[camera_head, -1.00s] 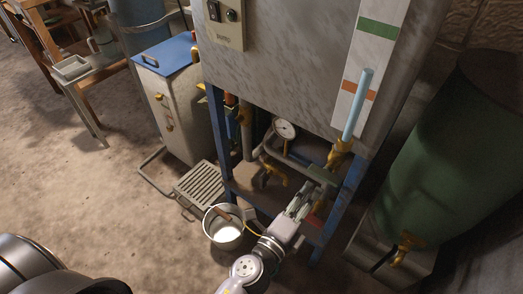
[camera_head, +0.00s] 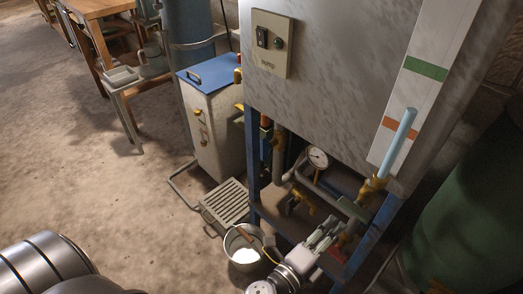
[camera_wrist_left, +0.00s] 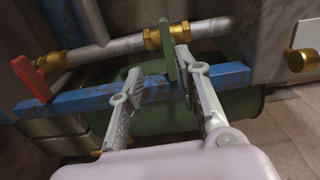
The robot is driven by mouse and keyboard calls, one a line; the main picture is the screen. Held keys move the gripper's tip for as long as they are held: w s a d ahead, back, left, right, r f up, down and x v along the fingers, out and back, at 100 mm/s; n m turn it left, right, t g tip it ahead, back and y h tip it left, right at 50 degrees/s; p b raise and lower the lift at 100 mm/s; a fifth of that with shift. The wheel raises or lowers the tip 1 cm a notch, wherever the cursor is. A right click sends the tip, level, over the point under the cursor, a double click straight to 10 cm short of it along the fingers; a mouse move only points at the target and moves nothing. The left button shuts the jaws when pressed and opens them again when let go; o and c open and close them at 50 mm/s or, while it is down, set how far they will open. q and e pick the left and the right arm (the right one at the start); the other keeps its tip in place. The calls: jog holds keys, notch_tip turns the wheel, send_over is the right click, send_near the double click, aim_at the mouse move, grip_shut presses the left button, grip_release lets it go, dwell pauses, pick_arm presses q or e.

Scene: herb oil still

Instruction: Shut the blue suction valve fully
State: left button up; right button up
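I cannot make out a blue valve handle for certain in either view. In the left wrist view, a green lever (camera_wrist_left: 168,64) hangs from a brass fitting on a pipe. My left gripper (camera_wrist_left: 158,64) is open, with its fingers on either side of this lever; the right finger is very close to it, and I cannot tell if they touch. A red lever (camera_wrist_left: 31,80) sits on the same pipe further left. In the head view my left gripper (camera_head: 325,234) is low among the pipes under the cabinet. My right gripper is not in view.
A blue frame bar (camera_wrist_left: 75,103) crosses behind the fingers. In the head view a pressure gauge (camera_head: 318,157) and brass tap (camera_head: 304,201) are near the gripper. A metal bucket (camera_head: 241,256) stands below. A green drum (camera_head: 470,215) is at right; open floor lies left.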

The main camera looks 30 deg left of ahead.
pick_arm(q)
jog(key=s+a+f+n+g, duration=0.1)
jog(key=a+f+n, duration=0.35)
jog(key=a, duration=0.25)
jog(key=n+t+p, duration=0.1)
jog(key=n+p, duration=0.1)
jog(key=n, duration=1.1)
send_near(261, 148)
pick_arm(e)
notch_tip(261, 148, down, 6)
pick_arm(q)
jog(key=b+x, duration=0.3)
jog(key=x, duration=0.6)
jog(key=shift+w+d, duration=0.3)
jog(key=shift+w, duration=0.3)
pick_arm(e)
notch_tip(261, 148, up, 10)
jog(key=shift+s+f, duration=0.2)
pick_arm(q)
grip_shut()
